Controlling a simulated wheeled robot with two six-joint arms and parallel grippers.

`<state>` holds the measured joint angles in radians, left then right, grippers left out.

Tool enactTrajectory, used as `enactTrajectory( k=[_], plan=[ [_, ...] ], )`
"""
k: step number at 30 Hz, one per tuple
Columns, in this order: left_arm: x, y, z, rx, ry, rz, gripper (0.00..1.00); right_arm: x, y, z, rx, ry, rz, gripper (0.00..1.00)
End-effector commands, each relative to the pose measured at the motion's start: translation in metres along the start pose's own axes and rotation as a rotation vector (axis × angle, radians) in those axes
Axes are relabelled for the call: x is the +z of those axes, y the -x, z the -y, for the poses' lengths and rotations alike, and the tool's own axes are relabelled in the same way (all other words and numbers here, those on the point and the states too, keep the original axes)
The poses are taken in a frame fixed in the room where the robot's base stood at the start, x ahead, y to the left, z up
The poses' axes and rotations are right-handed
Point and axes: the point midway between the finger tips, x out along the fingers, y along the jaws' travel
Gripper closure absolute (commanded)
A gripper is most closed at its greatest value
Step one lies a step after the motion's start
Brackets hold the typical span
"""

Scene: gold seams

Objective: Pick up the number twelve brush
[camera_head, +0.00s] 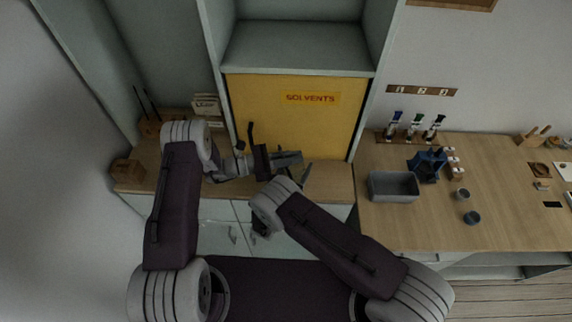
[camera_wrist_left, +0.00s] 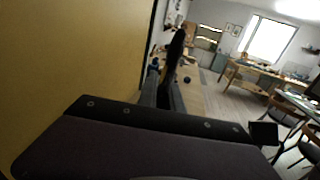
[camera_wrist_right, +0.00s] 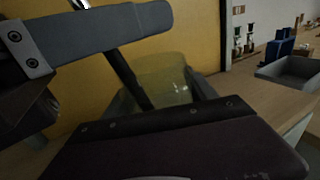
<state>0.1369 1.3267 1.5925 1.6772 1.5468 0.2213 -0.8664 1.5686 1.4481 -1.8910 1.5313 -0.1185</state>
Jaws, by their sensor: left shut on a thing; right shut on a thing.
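My left gripper (camera_head: 290,158) is in front of the yellow solvents panel. In the left wrist view its fingers (camera_wrist_left: 166,95) are shut on a dark, slim thing (camera_wrist_left: 176,48) that stands up past the tips. I cannot read a number on it or tell whether it is the number twelve brush. In the right wrist view my right gripper (camera_wrist_right: 165,95) is shut on a translucent yellowish jar (camera_wrist_right: 160,80). A dark stick (camera_wrist_right: 128,75) slants in front of the jar, below a grey finger of my left gripper.
The yellow solvents panel (camera_head: 300,120) stands close behind both grippers. Thin sticks stand in a wooden block (camera_head: 150,129) at the left. The bench's front right is clear.

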Motion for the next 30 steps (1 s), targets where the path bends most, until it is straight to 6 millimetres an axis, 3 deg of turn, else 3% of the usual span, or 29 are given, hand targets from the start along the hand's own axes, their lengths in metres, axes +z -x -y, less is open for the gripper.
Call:
enactTrajectory(
  k=[11,14,17,24,30],
  plan=[
    [0.001,0.000,0.000,0.000,0.000,0.000,1.00,0.000,0.000,0.000,0.000,0.000,0.000,0.87],
    [0.009,0.000,-0.001,0.000,-0.003,0.001,1.00,0.000,0.000,0.000,0.000,0.000,0.000,0.87],
    [0.031,0.000,-0.001,0.000,-0.005,0.001,1.00,0.000,0.000,0.000,0.000,0.000,0.000,0.87],
    [0.111,0.000,0.000,0.000,-0.009,0.001,1.00,0.000,0.000,0.000,0.000,0.000,0.000,0.87],
    [0.160,0.000,0.000,0.000,-0.005,0.001,1.00,0.000,0.000,0.000,0.000,0.000,0.000,0.87]
  ],
)
